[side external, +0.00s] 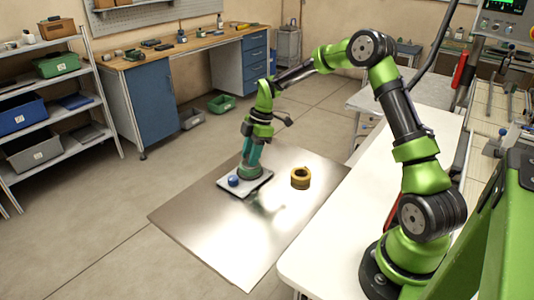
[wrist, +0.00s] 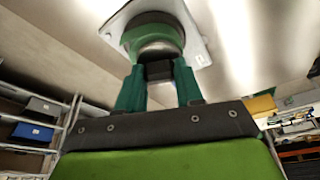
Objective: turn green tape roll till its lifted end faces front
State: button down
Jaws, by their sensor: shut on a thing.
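The green tape roll (side external: 250,174) sits on a pale plate (side external: 228,182) on the metal sheet. My gripper (side external: 252,160) points down at the roll from above, its teal fingers reaching the roll. In the wrist view, the green roll (wrist: 151,32) shows at the top, beyond the fingertips. My gripper (wrist: 160,72) is shut there on a dark block at the roll's near side; I cannot tell whether this is part of the roll. The roll's lifted end cannot be made out clearly in either view.
The front of the sheet is clear. A white table (side external: 330,250) borders it on the right.

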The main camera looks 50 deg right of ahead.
jog(key=shift+n+g, duration=0.3)
jog(key=shift+n, duration=0.8)
jog(key=c, duration=0.6)
grip_release()
jog(key=shift+c, duration=0.2)
jog(key=shift+r, duration=0.1)
